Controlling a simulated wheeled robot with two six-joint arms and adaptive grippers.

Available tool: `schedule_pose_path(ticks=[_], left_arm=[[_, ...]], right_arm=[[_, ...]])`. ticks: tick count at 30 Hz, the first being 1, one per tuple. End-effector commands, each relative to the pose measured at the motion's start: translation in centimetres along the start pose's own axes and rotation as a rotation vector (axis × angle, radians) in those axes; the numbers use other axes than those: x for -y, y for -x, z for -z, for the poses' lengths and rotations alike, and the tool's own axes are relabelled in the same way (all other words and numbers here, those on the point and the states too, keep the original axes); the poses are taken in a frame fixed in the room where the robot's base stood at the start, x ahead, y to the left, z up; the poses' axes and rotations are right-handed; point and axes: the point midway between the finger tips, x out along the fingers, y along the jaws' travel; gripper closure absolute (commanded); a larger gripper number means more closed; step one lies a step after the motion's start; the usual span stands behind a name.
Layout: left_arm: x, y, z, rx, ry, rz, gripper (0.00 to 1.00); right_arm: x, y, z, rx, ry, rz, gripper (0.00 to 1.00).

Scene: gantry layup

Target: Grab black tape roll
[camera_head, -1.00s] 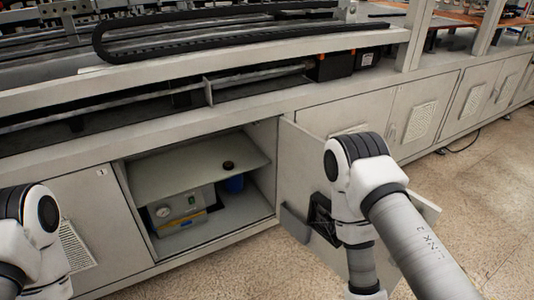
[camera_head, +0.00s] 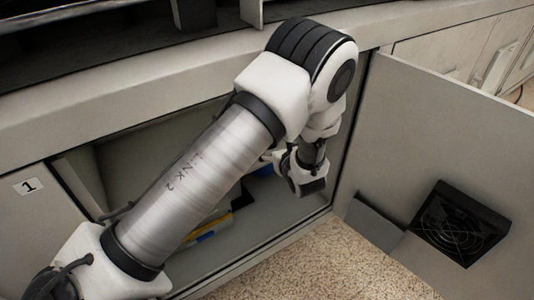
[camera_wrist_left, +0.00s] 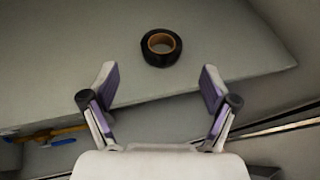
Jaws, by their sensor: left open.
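The black tape roll (camera_wrist_left: 150,55) lies flat on the grey shelf (camera_wrist_left: 225,45) in the left wrist view, near the shelf's front edge. Its brown core faces up. In the head view the roll is hidden behind my left arm. My left gripper (camera_wrist_left: 160,76) is open and empty, its two fingers spread to either side and short of the roll. In the head view my left gripper (camera_head: 284,165) is partly hidden at the cabinet opening. My right gripper is not in view.
The open cabinet door (camera_head: 425,120) stands at the right, with a black fan grille (camera_head: 460,223) and a grey bin (camera_head: 374,222). The counter edge (camera_head: 130,95) runs above the opening. A device with a yellow part (camera_head: 212,228) sits low inside, mostly covered by my arm.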

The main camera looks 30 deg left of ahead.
Motion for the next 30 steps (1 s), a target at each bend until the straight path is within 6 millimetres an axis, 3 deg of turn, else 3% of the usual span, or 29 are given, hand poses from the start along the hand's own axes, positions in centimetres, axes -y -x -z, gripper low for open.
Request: schedule_pose_path(ticks=[9,17,22,23,30], left_arm=[[0.2,-5.2,0.4,-0.004,0.003,-0.005,0.14],[0.2,-5.7,0.2,-0.004,0.0,-0.005,0.14],[0.1,-5.7,0.2,-0.005,0.0,-0.005,0.74],[0.1,-5.7,0.2,-0.005,0.0,-0.005,0.77],[0.1,-5.7,0.2,-0.006,0.0,-0.005,0.78]], right_arm=[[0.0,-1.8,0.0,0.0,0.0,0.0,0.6],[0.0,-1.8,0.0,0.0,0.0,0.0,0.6],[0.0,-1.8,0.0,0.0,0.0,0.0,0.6],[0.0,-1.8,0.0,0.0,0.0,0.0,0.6],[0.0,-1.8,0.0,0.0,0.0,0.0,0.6]])
